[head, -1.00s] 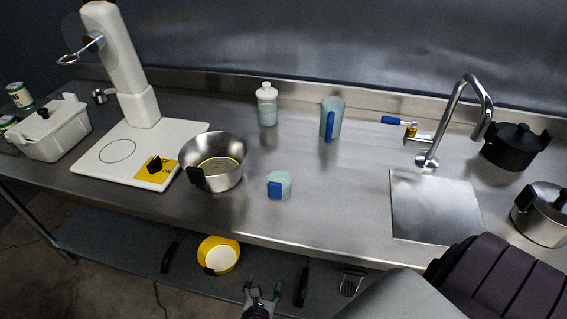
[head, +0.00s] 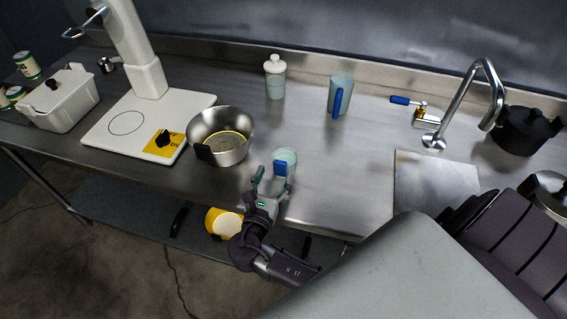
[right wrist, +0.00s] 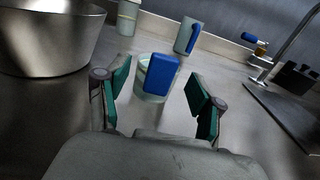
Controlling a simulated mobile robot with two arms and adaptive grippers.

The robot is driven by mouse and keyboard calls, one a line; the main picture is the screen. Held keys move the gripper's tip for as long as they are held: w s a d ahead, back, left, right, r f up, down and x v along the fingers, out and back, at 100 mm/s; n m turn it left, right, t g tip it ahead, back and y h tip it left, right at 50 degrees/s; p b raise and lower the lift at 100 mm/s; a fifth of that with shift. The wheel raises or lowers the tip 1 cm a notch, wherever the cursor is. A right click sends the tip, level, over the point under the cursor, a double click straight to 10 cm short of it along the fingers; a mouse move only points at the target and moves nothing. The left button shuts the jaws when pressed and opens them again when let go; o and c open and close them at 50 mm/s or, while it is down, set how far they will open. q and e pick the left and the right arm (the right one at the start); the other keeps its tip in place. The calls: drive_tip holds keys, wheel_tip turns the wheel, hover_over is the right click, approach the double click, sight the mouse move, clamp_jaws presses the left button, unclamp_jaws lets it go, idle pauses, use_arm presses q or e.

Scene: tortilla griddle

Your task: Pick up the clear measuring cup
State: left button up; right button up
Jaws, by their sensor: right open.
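The small clear measuring cup (head: 285,158), pale blue-green with a blue handle, stands upright near the counter's front edge. In the right wrist view the cup (right wrist: 146,89) shows between the two fingers, with its blue handle (right wrist: 162,76) facing me. My right gripper (head: 273,180) is open and empty at the near side of the cup, one finger to each side of the handle's line. A gap shows between each finger and the cup in the right wrist view; how far the fingertips reach along it is unclear. My left gripper is not in view.
A steel pot (head: 221,137) stands close left of the cup. A taller pitcher with a blue handle (head: 340,94) and a white-topped bottle (head: 275,78) stand behind. The steel counter (head: 338,170) is clear to the right, up to the sink cover (head: 430,183).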

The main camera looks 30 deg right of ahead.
sight(280, 165)
drive_tip(key=p+x, duration=0.1)
drive_tip(key=x, duration=0.1)
drive_tip(key=p+x, duration=0.1)
drive_tip(key=x, duration=0.1)
drive_tip(key=shift+d+r, duration=0.25)
drive_tip(key=shift+d, duration=0.1)
drive_tip(key=shift+w+d+f, duration=0.15)
drive_tip(key=shift+w+d, duration=0.05)
drive_tip(key=shift+s, duration=0.1)
drive_tip(key=c, duration=0.4)
clamp_jaws()
